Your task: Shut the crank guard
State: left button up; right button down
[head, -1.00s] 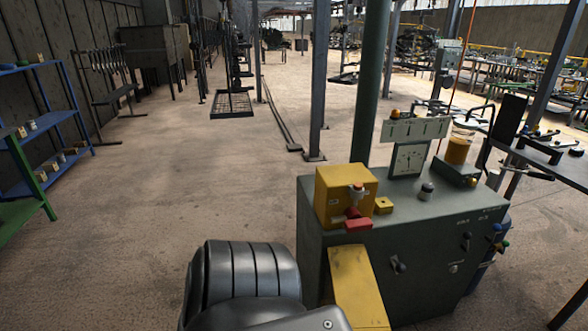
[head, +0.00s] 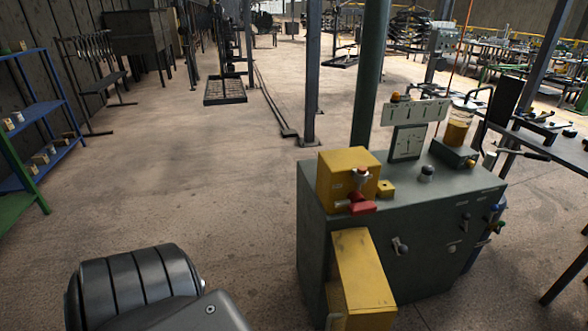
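A grey-green machine cabinet (head: 420,215) stands right of centre. A long yellow cover (head: 362,265) slopes down the cabinet's near side, with a yellow box-like part (head: 362,318) at its lower end, cut by the bottom edge. It looks like the crank guard, but I cannot tell whether it is open or shut. A yellow box (head: 338,178) with a red lever or switch (head: 361,207) sits on the cabinet's top left corner. Neither of my grippers is in view. A dark, rounded link of my own arm shows at bottom left, apart from the cabinet.
A dark workbench (head: 555,150) is at the right. Posts rise behind the cabinet. A blue shelf rack (head: 45,120) stands at the left. The floor between is clear.

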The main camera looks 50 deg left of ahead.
aim_at(360, 298)
jog(key=u, duration=1.15)
jog(key=i, duration=0.5)
jog(key=u, duration=1.5)
jog(key=k, duration=0.55)
jog(key=z, duration=1.55)
